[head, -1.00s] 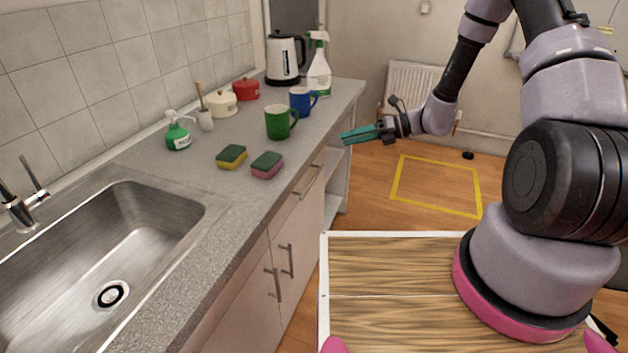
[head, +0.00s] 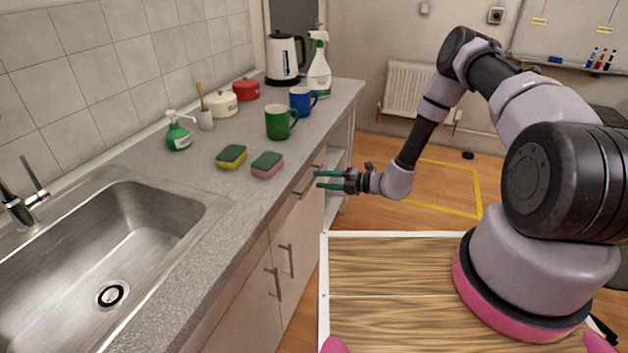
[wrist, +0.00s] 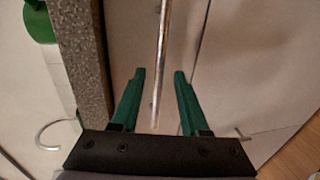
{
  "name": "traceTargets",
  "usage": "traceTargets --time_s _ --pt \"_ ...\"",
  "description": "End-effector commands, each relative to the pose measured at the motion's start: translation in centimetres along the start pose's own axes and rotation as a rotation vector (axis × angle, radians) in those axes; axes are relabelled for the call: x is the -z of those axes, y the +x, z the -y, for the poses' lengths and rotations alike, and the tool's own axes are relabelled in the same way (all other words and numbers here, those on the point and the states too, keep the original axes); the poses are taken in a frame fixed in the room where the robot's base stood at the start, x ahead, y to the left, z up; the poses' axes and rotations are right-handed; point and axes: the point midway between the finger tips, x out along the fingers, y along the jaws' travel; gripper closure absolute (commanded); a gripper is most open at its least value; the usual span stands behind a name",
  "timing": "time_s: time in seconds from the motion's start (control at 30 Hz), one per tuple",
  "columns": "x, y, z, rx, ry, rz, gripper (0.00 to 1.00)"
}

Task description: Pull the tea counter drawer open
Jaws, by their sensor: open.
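The tea counter (head: 225,205) runs along the left with a grey speckled top. Its drawer front (head: 284,214) sits under the top edge and looks flush with the cabinet. The drawer's metal bar handle (head: 304,186) is partly beside my fingertips; in the wrist view the handle (wrist: 162,35) runs lengthwise through the gap between the fingers. My gripper (head: 317,180) has green fingers, is open and empty, and points at the drawer front. In the wrist view my gripper (wrist: 160,73) has one finger on each side of the bar. I cannot tell whether either touches it.
Two lower door handles (head: 279,272) stick out below the drawer. A green mug (head: 279,123), a blue mug (head: 300,101) and two sponges (head: 250,162) stand on the counter near its edge.

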Motion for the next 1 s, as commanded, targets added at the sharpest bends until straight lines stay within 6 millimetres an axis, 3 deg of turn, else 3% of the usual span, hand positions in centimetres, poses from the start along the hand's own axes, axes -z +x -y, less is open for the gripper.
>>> traceTargets --time_s 0.2,0.57,0.6,0.7,1.0 --pt "0.0 2.8 0.0 0.0 -0.001 -0.001 0.55" --pt "0.0 3.3 0.0 0.0 0.0 0.0 0.55" --pt "0.0 3.3 0.0 0.0 0.0 0.0 0.63" --pt "0.0 3.3 0.0 0.0 -0.001 0.0 1.0" --pt "0.0 3.3 0.0 0.0 -0.001 0.0 1.0"
